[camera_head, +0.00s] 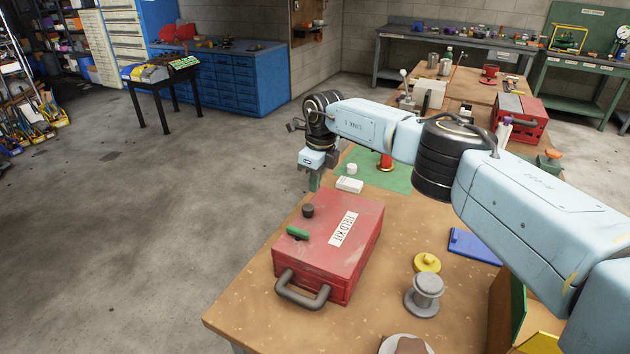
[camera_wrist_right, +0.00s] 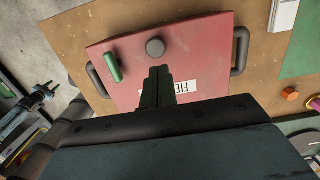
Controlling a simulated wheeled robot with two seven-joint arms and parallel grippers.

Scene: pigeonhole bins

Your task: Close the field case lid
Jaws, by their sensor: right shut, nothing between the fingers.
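The red field case (camera_head: 335,262) stands on the wooden table with a white "FIELD KIT" label on its lid (camera_head: 363,215). The lid looks down, lying flat over the box; whether it is latched I cannot tell. A dark round knob (camera_head: 308,211) and a green bar (camera_head: 298,232) sit on top. My right gripper (camera_head: 315,180) hangs beyond the case's far left corner, apart from the lid. In the right wrist view, its shut, empty fingers (camera_wrist_right: 157,83) point over the lid (camera_wrist_right: 205,60), near the knob (camera_wrist_right: 155,47), covering part of the label. My left gripper is out of view.
A grey handle (camera_head: 301,291) sticks out at the case's near side. A white box (camera_head: 349,185) and green mat (camera_head: 395,180) lie behind. A grey spool (camera_head: 425,295), yellow disc (camera_head: 427,262) and blue plate (camera_head: 475,245) lie right. Floor to the left is clear.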

